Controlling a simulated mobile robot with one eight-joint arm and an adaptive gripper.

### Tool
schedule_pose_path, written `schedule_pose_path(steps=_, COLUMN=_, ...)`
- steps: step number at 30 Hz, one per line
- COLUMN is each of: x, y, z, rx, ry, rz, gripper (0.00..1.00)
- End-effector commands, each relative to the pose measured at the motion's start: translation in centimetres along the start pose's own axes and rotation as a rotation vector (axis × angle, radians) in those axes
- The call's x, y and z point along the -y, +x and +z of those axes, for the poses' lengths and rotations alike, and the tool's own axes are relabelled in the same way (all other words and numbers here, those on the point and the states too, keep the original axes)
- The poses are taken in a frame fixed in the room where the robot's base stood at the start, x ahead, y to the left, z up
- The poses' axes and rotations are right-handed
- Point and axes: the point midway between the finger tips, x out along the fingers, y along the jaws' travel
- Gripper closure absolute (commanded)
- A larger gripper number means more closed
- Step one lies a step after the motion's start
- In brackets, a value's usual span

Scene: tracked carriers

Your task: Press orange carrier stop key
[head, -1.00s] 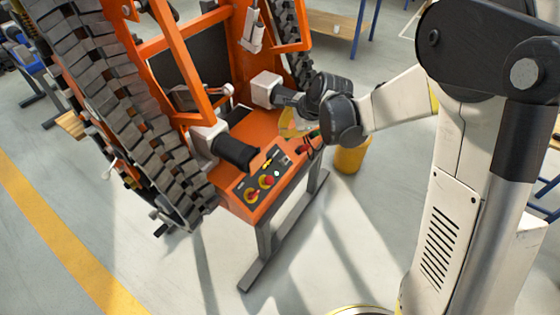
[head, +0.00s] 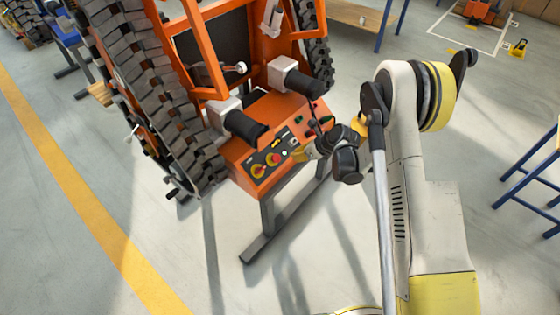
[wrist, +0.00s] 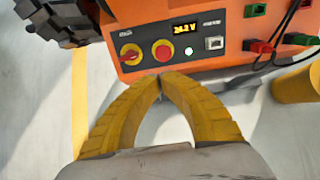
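The orange carrier (head: 262,115) stands on the left, with a dark control panel (head: 268,162) at its front end. The round red stop key (head: 273,159) sits on a yellow ring on that panel; in the wrist view the key (wrist: 163,51) is left of a small lit green button. A red rotary switch (wrist: 130,54) on a yellow base is left of it. My gripper (wrist: 162,79) has its yellow fingertips together, with nothing between them. The tips appear just below the stop key in the wrist view, apart from it. In the head view my gripper (head: 299,154) is right of the panel.
Black, green and red plugs with cables (wrist: 262,46) are right of the panel. The carrier's dark track (head: 150,80) is left of the panel. Open floor lies in front.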

Motion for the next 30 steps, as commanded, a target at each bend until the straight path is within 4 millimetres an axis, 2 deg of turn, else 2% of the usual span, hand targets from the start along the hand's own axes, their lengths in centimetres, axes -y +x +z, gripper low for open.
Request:
schedule_pose_path(steps=5, x=0.0, y=0.2, z=0.0, rx=0.0, ry=-0.001, rz=0.0, gripper=1.0)
schedule_pose_path(steps=8, x=0.0, y=1.1, z=-0.1, rx=0.0, ry=-0.002, rz=0.0, gripper=1.0)
schedule_pose_path(steps=11, x=0.0, y=2.8, z=-0.1, rx=0.001, ry=-0.002, rz=0.0, gripper=1.0)
schedule_pose_path(steps=21, x=0.0, y=10.1, z=-0.2, rx=0.0, ry=-0.003, rz=-0.001, gripper=1.0)
schedule_pose_path(steps=25, x=0.0, y=12.2, z=-0.2, rx=0.0, ry=-0.003, rz=0.0, gripper=1.0)
schedule_pose_path(steps=30, x=0.1, y=13.7, z=-0.1, rx=0.0, ry=-0.002, rz=-0.001, gripper=1.0)
